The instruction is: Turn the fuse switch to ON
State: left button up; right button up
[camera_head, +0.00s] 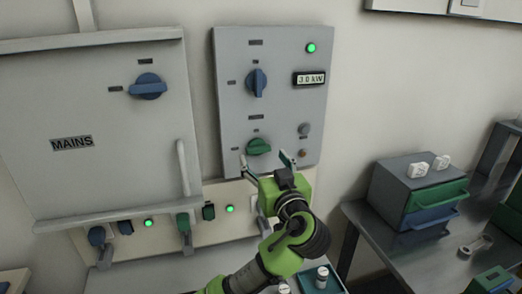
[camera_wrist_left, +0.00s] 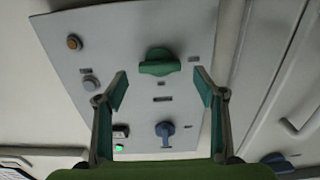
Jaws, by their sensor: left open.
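A grey control panel on the wall carries a green rotary knob (camera_head: 258,146) with its handle lying about level, slightly tilted. A blue rotary knob (camera_head: 257,82) above it has its handle upright. Their small labels are too small to read, so I cannot tell which is the fuse switch. My left gripper (camera_head: 265,158) is open in front of the green knob, with its fingers spread. In the left wrist view, the green knob (camera_wrist_left: 158,63) shows beyond the gap between the fingertips (camera_wrist_left: 160,80), not gripped. The blue knob (camera_wrist_left: 165,130) also shows there. My right gripper is not in view.
A MAINS box (camera_head: 72,143) with a blue knob (camera_head: 148,86) is at left. A lower strip has several small switches and green lights. A "3.0 kW" display (camera_head: 309,78) sits at upper right of the panel. A drawer unit (camera_head: 415,195) stands on the bench at right.

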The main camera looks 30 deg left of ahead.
aim_at(260, 151)
pick_arm(q)
jog(key=shift+x, duration=1.15)
jog(key=shift+w+a, duration=0.35)
jog(key=c, duration=1.1)
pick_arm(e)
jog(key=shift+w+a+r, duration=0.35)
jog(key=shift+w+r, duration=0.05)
